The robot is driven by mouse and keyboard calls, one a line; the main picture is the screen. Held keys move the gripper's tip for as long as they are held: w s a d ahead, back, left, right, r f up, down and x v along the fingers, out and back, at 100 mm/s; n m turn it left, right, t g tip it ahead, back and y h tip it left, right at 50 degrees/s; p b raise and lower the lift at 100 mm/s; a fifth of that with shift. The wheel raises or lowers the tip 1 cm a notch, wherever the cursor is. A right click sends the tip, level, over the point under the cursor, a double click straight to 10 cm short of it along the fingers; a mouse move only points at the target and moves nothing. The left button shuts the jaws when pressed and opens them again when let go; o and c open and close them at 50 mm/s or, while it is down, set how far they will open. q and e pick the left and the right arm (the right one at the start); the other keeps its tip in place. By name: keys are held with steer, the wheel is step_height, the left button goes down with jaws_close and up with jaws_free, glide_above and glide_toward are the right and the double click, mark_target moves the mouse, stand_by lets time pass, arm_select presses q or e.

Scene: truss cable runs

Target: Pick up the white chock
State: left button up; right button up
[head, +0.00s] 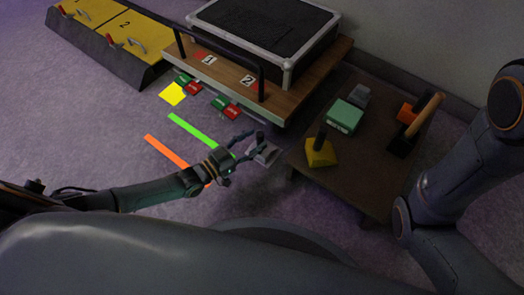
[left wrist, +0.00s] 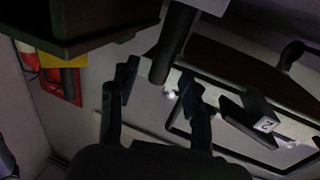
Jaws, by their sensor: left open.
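The white chock (head: 267,155), pale grey in the dim light, sits on the floor just left of the low brown table. In the left wrist view its pale body (left wrist: 208,6) is at the top edge, with a dark handle (left wrist: 173,45) sticking out of it. My left gripper (head: 258,140) is open at the chock, its fingers partly in front of it. In the left wrist view the left gripper (left wrist: 158,85) has its fingers on either side of the handle's end, with gaps visible. My right arm shows at the right; its gripper is out of view.
The low brown table (head: 352,185) holds a yellow chock (head: 320,154), a green box (head: 345,116) and a wooden-handled brush (head: 421,117). A wooden platform (head: 225,85) with a rail stands behind. Red and green blocks and tape strips lie on the floor to the left.

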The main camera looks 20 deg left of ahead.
arm_select(q)
steer(key=shift+b+x, duration=0.55)
steer(key=shift+x, duration=0.9)
jaws_close()
